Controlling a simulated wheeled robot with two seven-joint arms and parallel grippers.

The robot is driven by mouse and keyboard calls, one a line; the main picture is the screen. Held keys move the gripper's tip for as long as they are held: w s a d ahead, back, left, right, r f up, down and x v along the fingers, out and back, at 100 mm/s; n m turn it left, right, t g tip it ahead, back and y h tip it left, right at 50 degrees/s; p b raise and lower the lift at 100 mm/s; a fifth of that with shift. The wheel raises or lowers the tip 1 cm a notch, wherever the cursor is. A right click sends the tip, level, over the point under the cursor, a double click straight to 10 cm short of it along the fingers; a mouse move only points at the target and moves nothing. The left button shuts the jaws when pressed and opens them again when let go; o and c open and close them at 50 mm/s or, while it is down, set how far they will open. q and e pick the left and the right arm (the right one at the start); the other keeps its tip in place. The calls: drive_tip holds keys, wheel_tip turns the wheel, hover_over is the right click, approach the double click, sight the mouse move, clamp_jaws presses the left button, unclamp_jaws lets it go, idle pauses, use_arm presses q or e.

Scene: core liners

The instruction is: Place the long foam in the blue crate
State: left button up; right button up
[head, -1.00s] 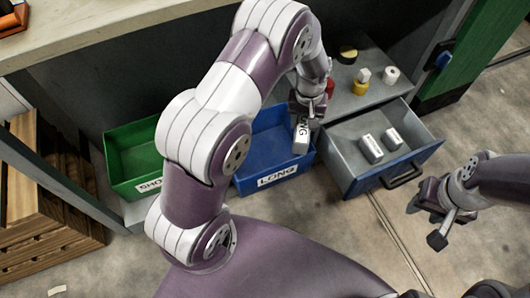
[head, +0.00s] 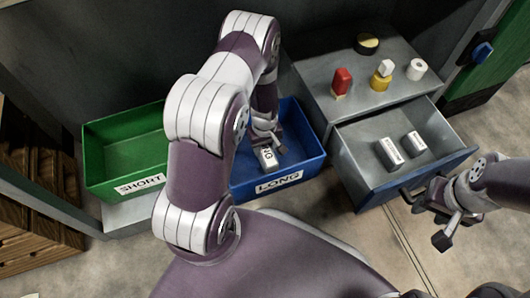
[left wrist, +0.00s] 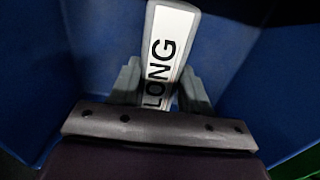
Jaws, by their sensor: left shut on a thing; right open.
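The long foam (head: 268,157) is a grey block with a white label reading LONG. It also shows in the left wrist view (left wrist: 163,55), upright between the fingers. My left gripper (head: 266,140) is shut on it and holds it inside the opening of the blue crate (head: 308,160), whose front label reads LONG. Blue walls surround the foam in the left wrist view. I cannot tell whether the foam touches the crate's floor. My right gripper (head: 440,222) is open and empty, in front of the drawer. My left arm hides part of the blue crate.
A green crate (head: 105,160) labelled SHORT stands left of the blue one. To the right, an open drawer (head: 365,183) holds two labelled grey blocks (head: 390,152). Red, yellow and white items (head: 381,80) stand on the cabinet top.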

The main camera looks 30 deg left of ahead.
sight(265, 148)
use_arm(q)
wheel_tip(265, 148, down, 2)
drive_tip(key=shift+r, duration=0.25)
drive_tip(key=shift+c, duration=0.4)
drive_tip(key=o, duration=1.1)
drive_tip(key=shift+f, duration=0.15)
use_arm(e)
drive_tip(key=shift+f, duration=0.55)
use_arm(q)
wheel_tip(265, 148, up, 12)
drive_tip(key=p, duration=0.8)
use_arm(e)
wheel_tip(265, 148, up, 8)
drive_tip(key=shift+r, duration=0.15)
